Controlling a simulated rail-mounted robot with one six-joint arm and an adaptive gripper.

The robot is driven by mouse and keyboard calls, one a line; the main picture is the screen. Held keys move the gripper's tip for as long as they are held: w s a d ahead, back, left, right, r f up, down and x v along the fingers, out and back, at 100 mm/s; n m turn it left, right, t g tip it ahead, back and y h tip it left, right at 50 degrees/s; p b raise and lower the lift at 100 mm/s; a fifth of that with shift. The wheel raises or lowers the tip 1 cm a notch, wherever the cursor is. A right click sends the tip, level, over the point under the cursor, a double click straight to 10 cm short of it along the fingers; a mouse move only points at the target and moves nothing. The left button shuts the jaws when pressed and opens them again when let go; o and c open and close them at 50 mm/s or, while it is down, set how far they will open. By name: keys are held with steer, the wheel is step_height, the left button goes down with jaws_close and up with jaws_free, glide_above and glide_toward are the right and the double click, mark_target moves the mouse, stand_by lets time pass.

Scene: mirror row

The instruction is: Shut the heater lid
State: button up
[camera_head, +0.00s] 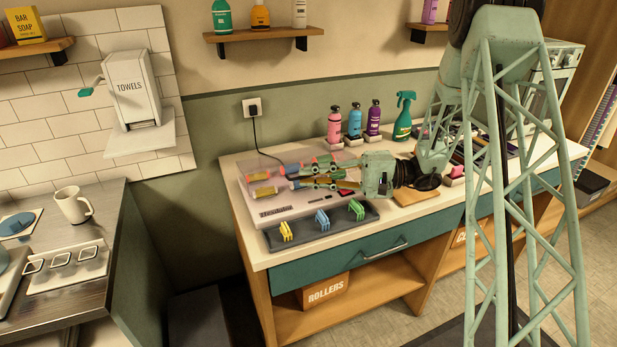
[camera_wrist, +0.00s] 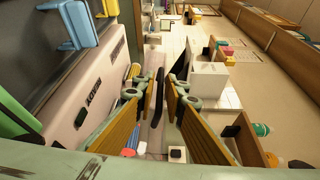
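The heater (camera_head: 290,208) is a pale box on the white counter, with a label and a dark red button on its front. Coloured rollers (camera_head: 263,190) show on its top. A faint, see-through upright panel, perhaps its raised lid, shows behind the rollers; its angle is unclear. My gripper (camera_head: 300,178) reaches from the right over the heater, fingers apart. In the wrist view the heater (camera_wrist: 85,100) is at left. My gripper (camera_wrist: 160,88) is open there, with wood-coloured pads. A pale strip and a dark bar lie between or beyond the fingers; I cannot tell whether they touch.
A dark tray (camera_head: 322,228) with yellow, blue and green clips lies in front of the heater. Pink, blue and purple bottles (camera_head: 354,122) and a green spray bottle (camera_head: 404,116) stand behind. A cord runs to the wall socket (camera_head: 252,107). A brown pad (camera_head: 416,195) lies right.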

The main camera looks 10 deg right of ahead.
steer(key=v, duration=1.1)
steer(key=shift+d, duration=0.45)
steer(key=shift+c, duration=0.5)
